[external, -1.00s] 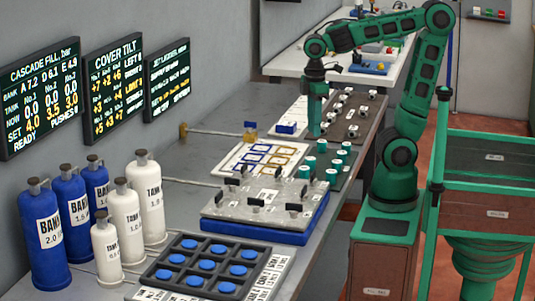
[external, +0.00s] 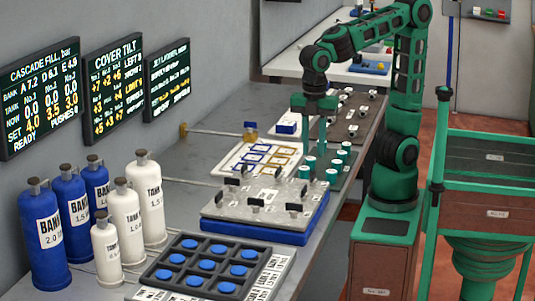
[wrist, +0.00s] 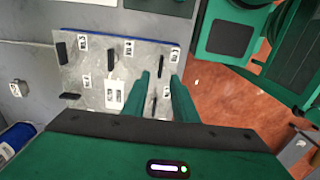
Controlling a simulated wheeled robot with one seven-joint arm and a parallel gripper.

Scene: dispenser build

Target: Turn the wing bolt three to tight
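The grey cover plate (external: 270,200) lies on a blue base (external: 262,235) and carries several black wing bolts, one at its front (external: 256,203). The plate shows in the wrist view (wrist: 100,62), with small white number labels too small to read surely. I cannot tell which bolt is number three. My gripper (external: 320,150) is above the far right end of the plate. In the wrist view its two green fingers (wrist: 160,75) are apart, with a black wing bolt (wrist: 162,65) just beyond the tips and another dark bolt (wrist: 153,105) seen between them. No contact shows.
White-topped green cylinders (external: 342,158) stand just behind the plate. A dark tray of blue discs (external: 207,264) lies in front. Blue tanks (external: 45,240) and white tanks (external: 125,222) stand left. Wall screens (external: 113,88) show tank and cover tilt figures. A green cart (external: 490,165) stands right.

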